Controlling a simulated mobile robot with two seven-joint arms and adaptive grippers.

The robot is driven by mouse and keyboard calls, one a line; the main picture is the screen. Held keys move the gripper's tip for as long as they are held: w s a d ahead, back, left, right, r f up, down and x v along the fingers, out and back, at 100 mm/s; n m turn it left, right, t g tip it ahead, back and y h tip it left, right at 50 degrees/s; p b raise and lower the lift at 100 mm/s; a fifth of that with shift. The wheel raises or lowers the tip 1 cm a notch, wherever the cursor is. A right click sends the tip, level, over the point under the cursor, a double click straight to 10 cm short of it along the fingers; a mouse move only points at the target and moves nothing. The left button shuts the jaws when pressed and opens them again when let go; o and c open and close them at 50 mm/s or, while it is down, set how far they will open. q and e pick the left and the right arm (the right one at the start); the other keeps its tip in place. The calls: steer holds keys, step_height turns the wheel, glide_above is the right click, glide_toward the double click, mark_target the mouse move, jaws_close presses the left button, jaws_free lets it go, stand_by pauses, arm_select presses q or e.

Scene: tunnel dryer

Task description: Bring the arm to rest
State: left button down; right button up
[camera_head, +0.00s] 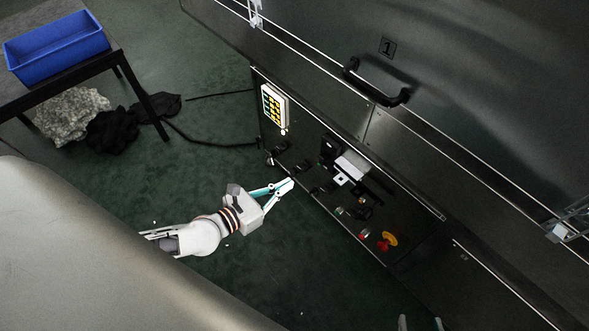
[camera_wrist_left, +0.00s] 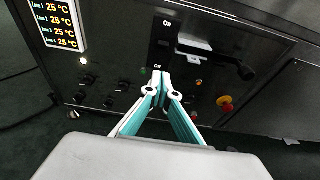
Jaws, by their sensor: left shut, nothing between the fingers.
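My left arm (camera_head: 190,238) comes in from the left over the green floor. My left gripper (camera_head: 286,187) is shut and empty, with its tips in front of the dark control panel (camera_head: 300,160). In the left wrist view the left gripper (camera_wrist_left: 162,78) has its teal and white fingers together, below a switch marked On and Off. It seems clear of the panel, but the exact gap is hard to judge. Two pale fingertips of my right gripper (camera_head: 420,323) show apart at the bottom edge; the rest of it is out of the picture.
A black door handle (camera_head: 377,84) sticks out above. A blue bin (camera_head: 57,52) stands on a table at the upper left.

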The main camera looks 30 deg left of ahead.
arm_select(q)
steer(key=shift+s+a+r, duration=0.1)
steer(key=shift+s, duration=0.2)
stand_by(0.4)
